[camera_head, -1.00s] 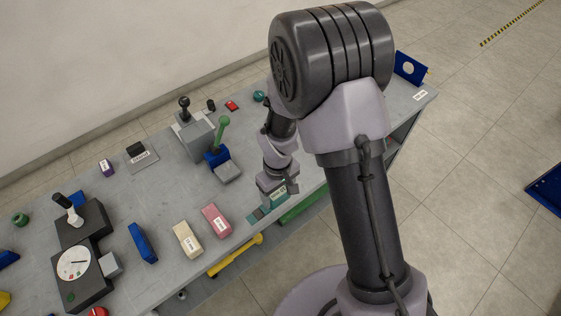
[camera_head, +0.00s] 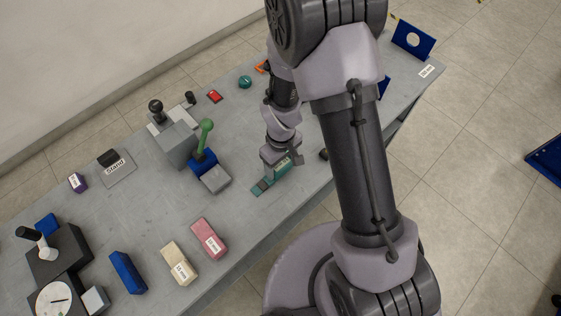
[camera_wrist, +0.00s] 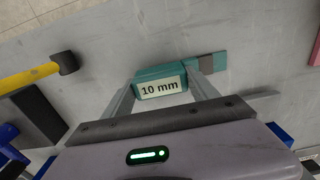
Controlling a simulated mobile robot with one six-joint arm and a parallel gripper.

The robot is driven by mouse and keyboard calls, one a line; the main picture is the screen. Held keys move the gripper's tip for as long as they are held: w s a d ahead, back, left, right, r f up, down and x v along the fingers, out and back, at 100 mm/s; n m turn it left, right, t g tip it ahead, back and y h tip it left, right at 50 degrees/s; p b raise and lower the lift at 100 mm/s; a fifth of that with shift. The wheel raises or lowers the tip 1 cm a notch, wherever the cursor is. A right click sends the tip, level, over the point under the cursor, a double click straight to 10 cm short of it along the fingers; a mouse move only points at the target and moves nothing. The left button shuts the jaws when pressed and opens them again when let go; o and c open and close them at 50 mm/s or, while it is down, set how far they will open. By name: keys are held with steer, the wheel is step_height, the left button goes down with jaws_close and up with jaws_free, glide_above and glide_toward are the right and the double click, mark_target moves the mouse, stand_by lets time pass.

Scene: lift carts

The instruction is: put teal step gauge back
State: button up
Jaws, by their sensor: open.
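The teal step gauge (camera_wrist: 160,86), a block with a white "10 mm" label, lies on the grey bench between my gripper's fingers in the wrist view. My gripper (camera_wrist: 165,92) is open, with one finger on each side of the block; I cannot tell whether they touch it. A flat teal strip (camera_wrist: 219,61) with a grey-brown patch shows just behind the block to the right. In the head view my gripper (camera_head: 282,163) is low over the bench's front edge, and the teal gauge (camera_head: 264,186) is partly hidden beneath it.
Pink (camera_head: 209,239), cream (camera_head: 179,263) and blue (camera_head: 127,272) blocks lie to the left along the front of the bench (camera_head: 120,210). A blue fixture with a green lever (camera_head: 205,136) stands close to my gripper's left. A yellow-handled tool (camera_wrist: 30,76) shows in the wrist view.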

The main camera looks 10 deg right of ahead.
steer(key=o, duration=1.5)
steer(key=shift+w, duration=0.1)
step_height(320, 180, up, 25)
steer(key=s+d+m+t+p, duration=0.1)
steer(key=d+m+t+p, duration=0.1)
steer(key=m+p, duration=0.25)
steer(key=s+r+m+t, duration=0.1)
steer(key=s+r+m, duration=0.1)
steer(key=s+r, duration=0.2)
steer(key=s+d+r+m+t+y, duration=0.1)
steer(key=s+r+m, duration=0.1)
steer(key=s+r, duration=0.2)
steer(key=s+r+m+t+y, duration=0.1)
steer(key=s+r+m, duration=0.1)
steer(key=s+r, duration=0.2)
steer(key=shift+s+d+r+m+t, duration=0.1)
steer(key=shift+d+r+m+t, duration=0.1)
steer(key=shift+r, duration=0.2)
steer(key=shift+s+d+r+m+t, duration=0.1)
steer(key=shift+d+r+m+t, duration=0.1)
steer(key=shift+r, duration=0.2)
